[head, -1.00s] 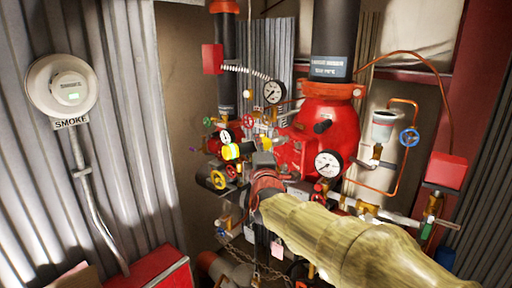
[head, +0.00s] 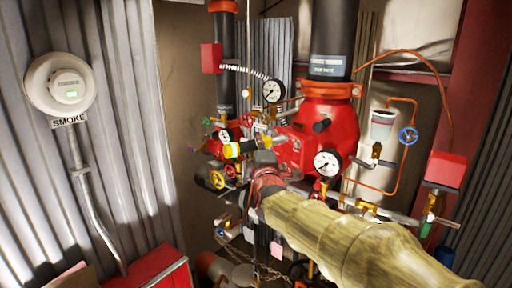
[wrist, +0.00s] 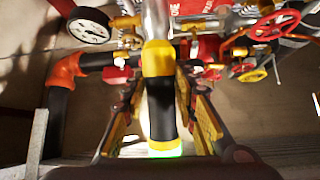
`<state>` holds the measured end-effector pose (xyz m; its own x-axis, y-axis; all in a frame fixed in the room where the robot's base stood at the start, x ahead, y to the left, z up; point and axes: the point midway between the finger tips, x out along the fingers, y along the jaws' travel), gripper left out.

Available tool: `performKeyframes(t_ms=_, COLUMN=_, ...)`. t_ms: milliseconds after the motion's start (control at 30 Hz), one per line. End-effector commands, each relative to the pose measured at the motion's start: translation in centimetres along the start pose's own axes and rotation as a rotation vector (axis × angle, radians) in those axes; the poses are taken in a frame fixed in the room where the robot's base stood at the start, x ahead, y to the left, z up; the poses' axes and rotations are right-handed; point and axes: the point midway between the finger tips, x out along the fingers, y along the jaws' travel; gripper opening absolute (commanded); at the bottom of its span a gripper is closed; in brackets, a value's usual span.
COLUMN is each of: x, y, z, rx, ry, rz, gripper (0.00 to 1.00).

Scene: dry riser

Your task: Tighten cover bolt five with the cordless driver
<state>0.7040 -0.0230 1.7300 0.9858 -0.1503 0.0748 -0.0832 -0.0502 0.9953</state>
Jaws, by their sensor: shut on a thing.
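My gripper (wrist: 167,122) is shut on the cordless driver (wrist: 158,90), which has yellow and black bands and a silver nose pointing up the wrist view. A bright green-white patch shows at the driver's near end. In the head view a yellow part (head: 232,150), which looks like the driver, shows beside the dark end of my arm, in front of the valve pipework. The red valve body (head: 328,118) stands behind and right of it. Cover bolt five cannot be made out, and the driver's tip runs out of the wrist view's top edge.
In the wrist view a red handwheel (wrist: 275,25) is close on the right and a gauge (wrist: 89,26) on the left. A smoke detector (head: 62,84) is on the left wall.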

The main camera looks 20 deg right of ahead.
Motion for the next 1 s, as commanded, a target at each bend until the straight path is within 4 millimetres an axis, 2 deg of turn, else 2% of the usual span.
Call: performKeyframes(t_ms=1000, x=0.40, y=0.26, z=1.06, rx=0.001, ry=-0.002, rz=0.004, gripper=0.00)
